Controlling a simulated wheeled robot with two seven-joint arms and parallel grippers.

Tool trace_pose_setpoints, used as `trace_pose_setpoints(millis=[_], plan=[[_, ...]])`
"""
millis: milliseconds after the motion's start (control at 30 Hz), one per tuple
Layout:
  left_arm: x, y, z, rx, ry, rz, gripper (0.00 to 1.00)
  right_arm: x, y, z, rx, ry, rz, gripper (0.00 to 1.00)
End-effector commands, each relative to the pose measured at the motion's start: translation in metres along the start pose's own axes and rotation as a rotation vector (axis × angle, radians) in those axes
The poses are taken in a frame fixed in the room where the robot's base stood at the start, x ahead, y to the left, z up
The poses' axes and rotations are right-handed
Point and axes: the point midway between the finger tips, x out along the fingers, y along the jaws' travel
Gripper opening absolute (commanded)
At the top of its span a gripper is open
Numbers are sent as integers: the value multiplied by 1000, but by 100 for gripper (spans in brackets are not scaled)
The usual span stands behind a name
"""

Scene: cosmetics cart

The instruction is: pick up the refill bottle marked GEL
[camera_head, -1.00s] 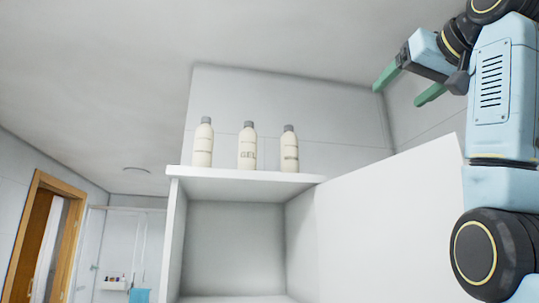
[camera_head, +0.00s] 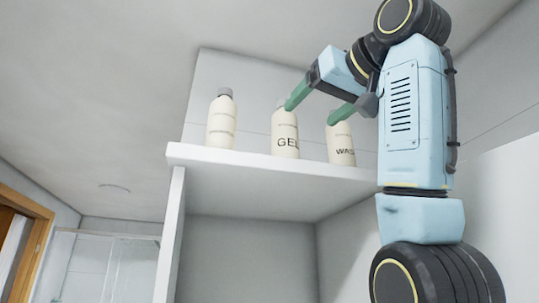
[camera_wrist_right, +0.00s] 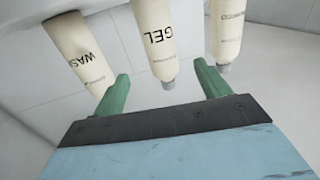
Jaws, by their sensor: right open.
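The refill bottle marked GEL (camera_head: 285,140) is cream with a grey cap and stands upright in the middle of three on a white shelf. My right gripper (camera_head: 318,110) is open and empty; its green fingers cover part of the GEL bottle's cap and the top of the bottle to its right. In the right wrist view the GEL bottle (camera_wrist_right: 151,40) appears upside down, its cap between the open fingers (camera_wrist_right: 165,88) in the picture. I cannot tell how far apart they are in depth. My left gripper is not in view.
A bottle marked WAS, the rest cut off (camera_head: 341,146), stands right of GEL and another bottle (camera_head: 221,122) stands left; both are close neighbours. The white shelf edge (camera_head: 250,163) runs below them. A tiled wall (camera_head: 255,75) is behind.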

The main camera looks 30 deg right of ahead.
Motion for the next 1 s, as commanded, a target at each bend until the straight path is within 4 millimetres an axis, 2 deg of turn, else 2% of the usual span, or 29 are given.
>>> trace_pose_setpoints(millis=[233, 333, 467, 567, 700, 867, 1000], plan=[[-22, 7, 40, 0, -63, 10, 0, 48, 0, -2, 1, -5, 1, 75], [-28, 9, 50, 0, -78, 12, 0, 63, 1, -2, 1, -4, 1, 75], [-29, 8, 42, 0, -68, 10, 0, 73, 1, -1, 1, -2, 1, 75], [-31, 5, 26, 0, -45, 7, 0, 80, 0, 0, 1, -2, 2, 75], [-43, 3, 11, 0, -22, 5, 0, 100, -1, 0, 0, -5, 2, 75], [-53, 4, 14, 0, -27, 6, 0, 121, -1, 1, 0, -4, 1, 75], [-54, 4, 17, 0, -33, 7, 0, 127, -1, 2, 0, 0, 1, 75]])
